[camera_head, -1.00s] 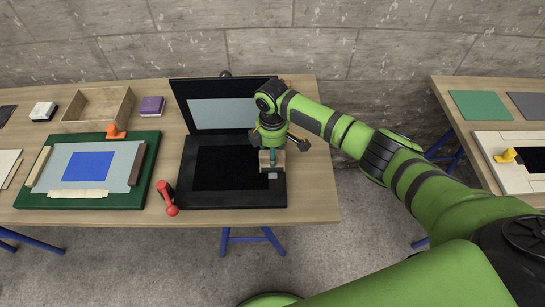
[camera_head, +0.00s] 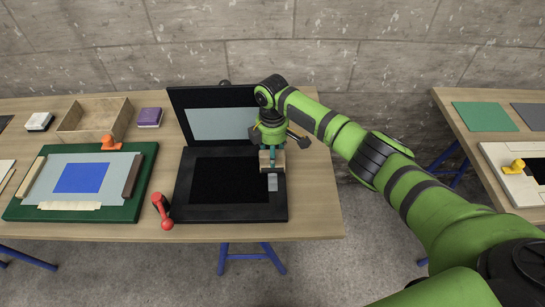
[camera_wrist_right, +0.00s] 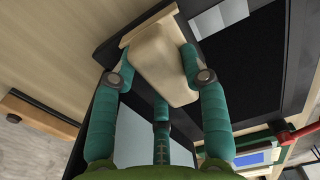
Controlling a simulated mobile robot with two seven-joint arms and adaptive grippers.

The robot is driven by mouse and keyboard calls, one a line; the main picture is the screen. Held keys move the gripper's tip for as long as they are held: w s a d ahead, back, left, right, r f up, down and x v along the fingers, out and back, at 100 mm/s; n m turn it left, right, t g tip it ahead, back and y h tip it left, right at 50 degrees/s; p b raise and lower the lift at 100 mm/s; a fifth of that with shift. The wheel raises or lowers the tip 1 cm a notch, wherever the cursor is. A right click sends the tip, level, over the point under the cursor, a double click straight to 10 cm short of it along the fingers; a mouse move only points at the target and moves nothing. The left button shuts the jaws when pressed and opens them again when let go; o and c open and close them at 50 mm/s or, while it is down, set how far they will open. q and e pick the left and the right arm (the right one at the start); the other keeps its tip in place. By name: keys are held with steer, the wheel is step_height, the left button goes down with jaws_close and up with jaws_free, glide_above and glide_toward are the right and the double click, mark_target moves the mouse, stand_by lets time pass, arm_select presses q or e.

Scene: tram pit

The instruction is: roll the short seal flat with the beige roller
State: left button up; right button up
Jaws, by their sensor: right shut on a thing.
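My right gripper (camera_head: 272,158) is shut on the beige roller (camera_head: 265,162), over the right side of the black frame (camera_head: 230,215). In the right wrist view the roller (camera_wrist_right: 162,65) is a blocky beige body between the teal fingers of the gripper (camera_wrist_right: 160,72). A short grey strip (camera_head: 273,184), seemingly the short seal, lies on the frame's right edge, just in front of the roller. It also shows in the right wrist view (camera_wrist_right: 222,17). Whether the roller touches it I cannot tell. My left gripper is not in view.
The frame's raised lid (camera_head: 222,124) stands behind. A red handled tool (camera_head: 163,211) lies left of the frame. Further left are a green board (camera_head: 70,213) with an orange tool (camera_head: 110,143), a wooden box (camera_head: 97,135) and a purple block (camera_head: 149,117). A second table stands at right.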

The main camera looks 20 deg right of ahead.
steer(key=shift+w+d+f+b, duration=0.1)
steer(key=shift+w+b, duration=0.2)
steer(key=shift+w, duration=0.05)
steer(key=shift+r+p, duration=0.2)
steer(key=shift+p, duration=0.3)
steer(key=shift+f, duration=0.1)
steer(key=shift+s+p, duration=0.3)
steer(key=shift+p, duration=0.4)
steer(key=shift+s+a+p, duration=0.2)
steer(key=shift+s+p, duration=0.3)
steer(key=shift+p, duration=0.2)
